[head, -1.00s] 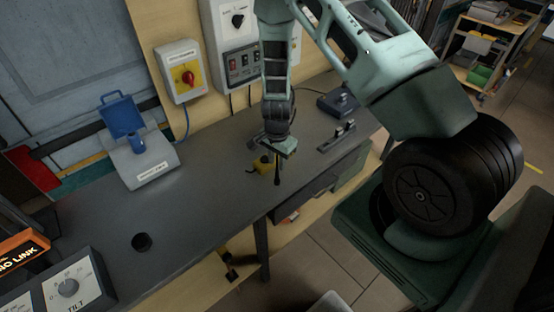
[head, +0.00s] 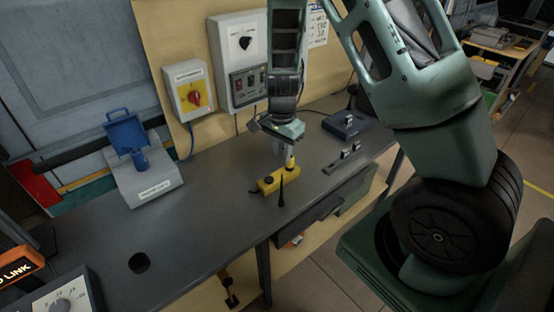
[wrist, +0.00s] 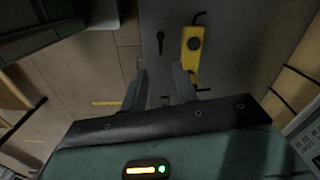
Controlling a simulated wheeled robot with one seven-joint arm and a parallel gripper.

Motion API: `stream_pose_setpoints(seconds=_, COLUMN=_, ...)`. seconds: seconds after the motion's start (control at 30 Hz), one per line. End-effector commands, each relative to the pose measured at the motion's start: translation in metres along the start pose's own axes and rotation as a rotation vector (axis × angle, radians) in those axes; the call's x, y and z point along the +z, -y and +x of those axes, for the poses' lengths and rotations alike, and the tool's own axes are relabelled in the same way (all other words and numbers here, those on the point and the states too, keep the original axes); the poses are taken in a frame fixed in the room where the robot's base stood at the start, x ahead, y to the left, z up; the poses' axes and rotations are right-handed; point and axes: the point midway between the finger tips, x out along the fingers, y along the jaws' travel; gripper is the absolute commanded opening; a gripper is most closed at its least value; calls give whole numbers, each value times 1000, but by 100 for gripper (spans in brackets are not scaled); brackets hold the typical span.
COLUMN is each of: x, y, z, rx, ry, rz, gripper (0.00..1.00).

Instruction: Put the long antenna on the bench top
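The long antenna (head: 281,194) is a thin dark rod with a thicker base. It is on the grey bench top (head: 215,207), near the front edge, and looks upright. In the wrist view the antenna (wrist: 160,40) shows beyond the fingertips, apart from them. My gripper (head: 288,160) is above the bench, behind the antenna in the head view. The wrist view shows my gripper (wrist: 160,82) with its two fingers spread and nothing between them.
A yellow device (head: 268,186) lies close beside the antenna; it also shows in the wrist view (wrist: 192,45). A grey box with a blue lid (head: 150,182) stands at left, a dark round puck (head: 139,262) nearer. A dark blue box (head: 346,124) is at the back right.

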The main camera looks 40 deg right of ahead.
Motion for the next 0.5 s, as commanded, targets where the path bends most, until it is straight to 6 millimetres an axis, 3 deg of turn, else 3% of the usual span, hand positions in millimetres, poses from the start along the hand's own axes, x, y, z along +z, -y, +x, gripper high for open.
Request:
stream_pose_setpoints(seconds=0.07, x=24, y=3, z=-13, rx=-12, ry=26, rz=-91, gripper=29)
stream_pose_setpoints(seconds=0.13, x=62, y=3, z=-30, rx=-27, ry=64, rz=-243, gripper=29)
stream_pose_setpoints(seconds=0.23, x=133, y=-10, z=-65, rx=-57, ry=121, rz=-571, gripper=29)
stream_pose_setpoints(seconds=0.3, x=182, y=-32, z=-90, rx=-76, ry=145, rz=-844, gripper=29)
stream_pose_setpoints(seconds=0.4, x=236, y=-72, z=-121, rx=-94, ry=144, rz=-1229, gripper=29)
stream_pose_setpoints(seconds=0.5, x=268, y=-114, z=-141, rx=-93, ry=111, rz=-1560, gripper=29)
